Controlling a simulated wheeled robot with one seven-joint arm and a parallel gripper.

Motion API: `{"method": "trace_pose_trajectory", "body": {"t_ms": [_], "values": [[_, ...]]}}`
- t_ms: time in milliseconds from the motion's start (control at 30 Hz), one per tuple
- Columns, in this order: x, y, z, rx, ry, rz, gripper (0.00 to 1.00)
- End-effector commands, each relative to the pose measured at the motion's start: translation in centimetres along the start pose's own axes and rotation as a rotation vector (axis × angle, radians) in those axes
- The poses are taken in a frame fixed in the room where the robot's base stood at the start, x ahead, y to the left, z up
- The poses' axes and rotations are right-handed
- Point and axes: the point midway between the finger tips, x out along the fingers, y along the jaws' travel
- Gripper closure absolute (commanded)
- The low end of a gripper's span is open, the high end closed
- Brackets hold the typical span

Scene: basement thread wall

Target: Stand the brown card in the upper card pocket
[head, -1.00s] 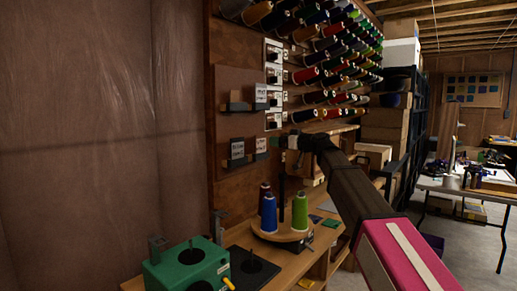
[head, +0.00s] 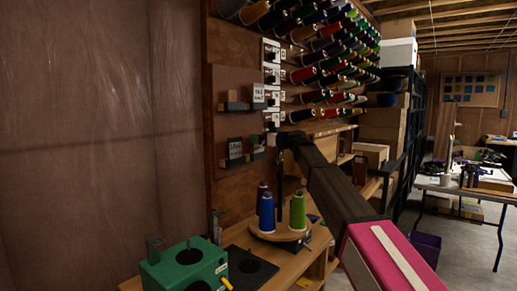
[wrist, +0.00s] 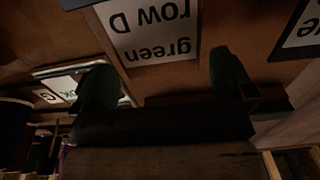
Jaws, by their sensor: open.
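The upper card pocket (head: 236,106) is a dark ledge on the brown wall board, with a white-labelled card (head: 258,95) at its right end. The lower pocket (head: 235,163) holds a card (head: 235,148) at left and another at right, partly behind my gripper (head: 268,141). In the wrist view my gripper (wrist: 164,78) is open, its green fingers apart. A card reading "green row D" (wrist: 150,35) shows upside down beyond the gap; I cannot tell whether it touches the fingers. Another card (wrist: 302,28) is cut off at upper right. I cannot tell which card is the brown one.
Thread cones on pegs (head: 320,75) fill the wall to the right of the white plates (head: 271,75). Below, a round stand with blue (head: 267,215) and green (head: 298,210) cones and a green box (head: 185,268) occupy the bench.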

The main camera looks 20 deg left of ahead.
Motion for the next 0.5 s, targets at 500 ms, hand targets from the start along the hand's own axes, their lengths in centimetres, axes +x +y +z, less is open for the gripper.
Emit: {"method": "trace_pose_trajectory", "body": {"t_ms": [500], "values": [[0.17,-0.04,0.01,0.000,0.000,0.000,0.33]]}}
